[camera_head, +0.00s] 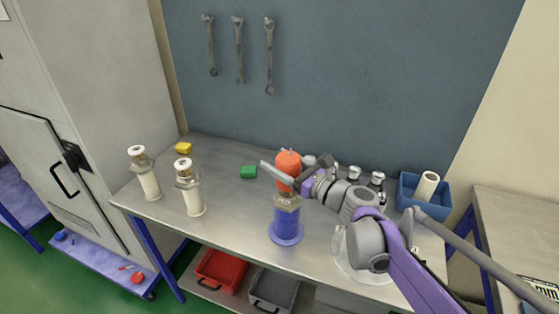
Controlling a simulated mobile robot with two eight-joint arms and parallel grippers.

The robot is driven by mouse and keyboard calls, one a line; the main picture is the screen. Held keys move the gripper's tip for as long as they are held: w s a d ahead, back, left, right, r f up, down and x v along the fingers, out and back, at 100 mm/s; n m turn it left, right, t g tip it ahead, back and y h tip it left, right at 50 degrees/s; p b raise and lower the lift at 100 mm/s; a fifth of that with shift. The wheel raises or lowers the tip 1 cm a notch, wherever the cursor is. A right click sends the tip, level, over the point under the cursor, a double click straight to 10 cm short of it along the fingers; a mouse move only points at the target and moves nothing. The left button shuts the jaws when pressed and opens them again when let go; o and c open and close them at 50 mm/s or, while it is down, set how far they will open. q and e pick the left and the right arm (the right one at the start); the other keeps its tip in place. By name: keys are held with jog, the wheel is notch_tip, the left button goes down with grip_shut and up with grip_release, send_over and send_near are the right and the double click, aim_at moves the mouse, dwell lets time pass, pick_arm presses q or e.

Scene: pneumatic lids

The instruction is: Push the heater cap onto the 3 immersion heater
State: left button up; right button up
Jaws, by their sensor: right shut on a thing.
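The orange-red heater cap (288,162) is at the top of an immersion heater with a brass-coloured head (286,201) and a blue lower body (286,229), upright at the table's middle. I cannot tell whether the cap is seated or just above the head. My right gripper (287,174) comes in from the right and is shut on the cap. Two more heaters, with white bodies, brass-coloured necks and white tops, stand upright at the left: one further left (148,181) and one nearer the middle (193,200). My left gripper is not in view.
A blue bin (408,189) holding a white roll (427,185) stands at the right. Several small metal-topped items stand behind my right arm. Wrenches hang on the wall.

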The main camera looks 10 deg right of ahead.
jog(key=shift+f+b, duration=1.75)
jog(key=shift+f, duration=1.05)
jog(key=o, duration=1.3)
jog(key=v, duration=1.1)
jog(key=shift+w, duration=0.1)
